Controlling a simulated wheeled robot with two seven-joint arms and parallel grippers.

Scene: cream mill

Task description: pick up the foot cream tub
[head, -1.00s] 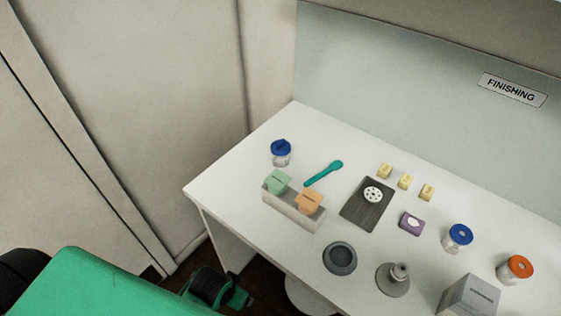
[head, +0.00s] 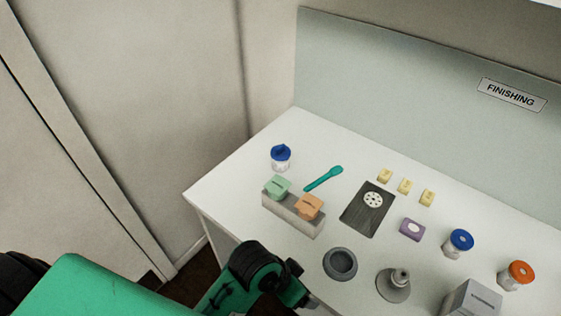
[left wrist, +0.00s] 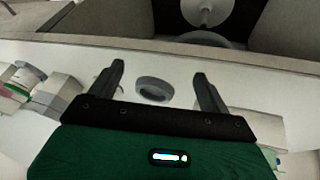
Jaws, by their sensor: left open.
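Three lidded tubs stand on the table, with labels too small to read, so I cannot tell which is the foot cream. One with a blue lid (head: 281,158) stands at the far left corner. Another with a blue lid (head: 459,243) and one with an orange lid (head: 516,274) stand at the right. My left gripper (left wrist: 158,75) is open and empty in the left wrist view, with a round grey dish (left wrist: 154,91) showing beyond and between its fingers. In the head view my left arm is at the table's front edge; its fingers are not clear. My right gripper is not in view.
A grey holder (head: 294,222) carries a green block and an orange block. A teal spatula (head: 323,178), a dark board (head: 366,222), a purple piece (head: 412,229), a grey dish (head: 340,263), a grey stamp-like piece (head: 394,285) and a grey box (head: 472,299) crowd the table.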

